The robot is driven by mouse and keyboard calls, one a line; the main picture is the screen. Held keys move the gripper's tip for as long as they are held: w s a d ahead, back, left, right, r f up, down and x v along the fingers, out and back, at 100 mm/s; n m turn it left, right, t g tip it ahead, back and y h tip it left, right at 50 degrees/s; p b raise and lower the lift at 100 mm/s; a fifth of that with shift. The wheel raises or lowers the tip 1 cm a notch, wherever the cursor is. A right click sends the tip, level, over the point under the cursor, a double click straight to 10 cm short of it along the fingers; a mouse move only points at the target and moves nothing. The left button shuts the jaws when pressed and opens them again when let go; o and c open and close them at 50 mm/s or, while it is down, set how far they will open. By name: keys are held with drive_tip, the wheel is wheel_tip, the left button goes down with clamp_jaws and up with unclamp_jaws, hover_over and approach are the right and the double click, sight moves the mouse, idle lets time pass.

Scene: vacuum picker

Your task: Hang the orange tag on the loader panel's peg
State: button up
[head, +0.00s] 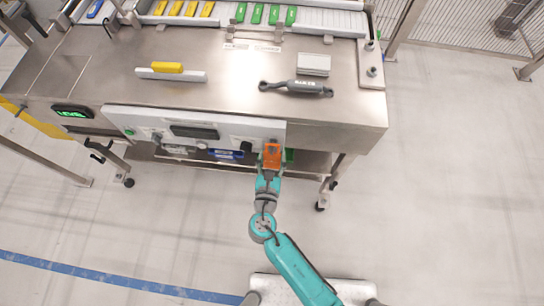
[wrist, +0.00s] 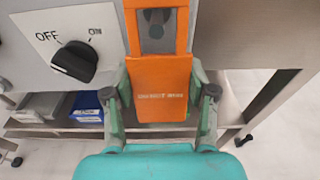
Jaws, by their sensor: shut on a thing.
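My gripper (head: 270,172) is shut on the orange tag (head: 272,155), with one finger on each side of its lower part in the wrist view (wrist: 163,92). The tag stands upright in front of the right end of the loader panel (head: 125,118). Its upper part has a rectangular opening, through which a grey surface with dark round shapes shows. I cannot make out the peg clearly, nor whether the tag touches it.
A black OFF/ON knob (wrist: 75,62) sits on the panel left of the tag. A lower shelf (wrist: 45,128) holds grey and blue bins. The steel table (head: 220,85) overhangs above, bearing a grey handled tool (head: 297,87) and a yellow block (head: 167,67). Open floor lies right.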

drive_tip(key=o, duration=1.1)
drive_tip(key=s, duration=0.4)
drive_tip(key=s+r, duration=0.1)
drive_tip(key=s, duration=0.7)
drive_tip(key=shift+a+r, duration=0.2)
drive_tip(key=shift+r, duration=0.15)
